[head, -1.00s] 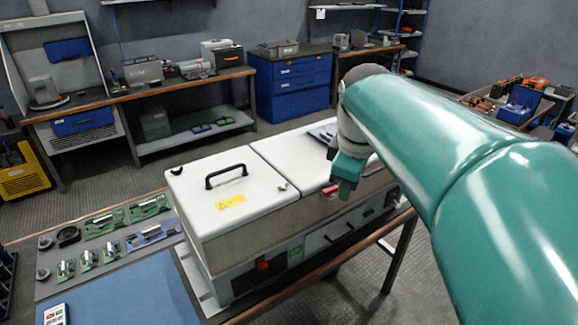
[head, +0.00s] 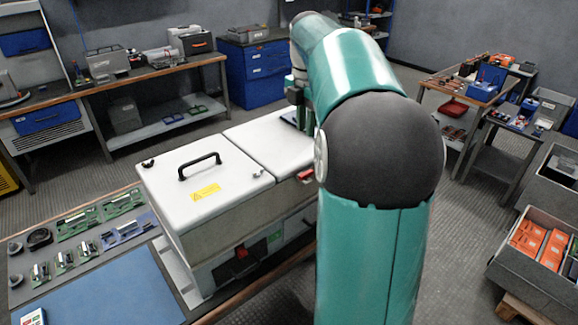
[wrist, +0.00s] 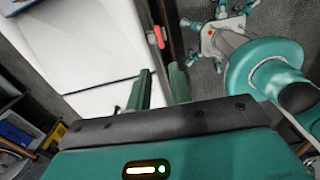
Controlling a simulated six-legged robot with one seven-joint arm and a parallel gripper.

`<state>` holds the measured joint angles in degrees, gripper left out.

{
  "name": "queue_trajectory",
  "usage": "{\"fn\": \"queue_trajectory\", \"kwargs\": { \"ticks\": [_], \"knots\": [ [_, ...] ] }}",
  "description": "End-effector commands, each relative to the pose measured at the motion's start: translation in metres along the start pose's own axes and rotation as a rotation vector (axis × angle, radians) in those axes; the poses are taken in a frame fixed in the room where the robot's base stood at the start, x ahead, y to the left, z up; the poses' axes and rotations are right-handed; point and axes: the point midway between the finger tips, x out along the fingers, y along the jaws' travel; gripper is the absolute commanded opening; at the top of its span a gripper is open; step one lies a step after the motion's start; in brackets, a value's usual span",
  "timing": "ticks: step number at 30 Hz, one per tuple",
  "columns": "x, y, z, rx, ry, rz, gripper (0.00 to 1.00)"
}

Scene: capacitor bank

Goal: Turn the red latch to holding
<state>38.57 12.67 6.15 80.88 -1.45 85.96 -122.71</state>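The red latch (head: 306,174) sits at the upper front edge of the white-lidded cabinet (head: 215,185), beside my arm in the head view. It also shows in the wrist view as a small red handle (wrist: 157,37) on a pale mount at the lid's edge. My gripper (wrist: 161,84) points toward that edge, its two green fingers apart with nothing between them. The latch lies beyond the fingertips, with a visible gap. In the head view my arm hides most of the gripper and the cabinet's right part.
A second red control (head: 242,251) is on the cabinet's front panel. A black handle (head: 200,166) stands up from the left lid. Circuit boards (head: 125,202) and a blue mat (head: 105,285) lie to the left. A bin of orange boxes (head: 540,245) stands at the right.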

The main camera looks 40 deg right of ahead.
Motion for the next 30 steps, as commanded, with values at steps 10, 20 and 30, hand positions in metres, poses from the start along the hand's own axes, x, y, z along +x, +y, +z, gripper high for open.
{"fn": "queue_trajectory", "kwargs": {
  "ticks": [10,20,30],
  "knots": [
    [0.020,-0.006,0.015,-0.022,0.009,-0.010,0.21],
    [0.084,-0.007,0.014,-0.022,0.009,-0.011,0.21],
    [0.135,-0.004,0.013,-0.025,0.008,-0.009,0.21]
  ]
}}
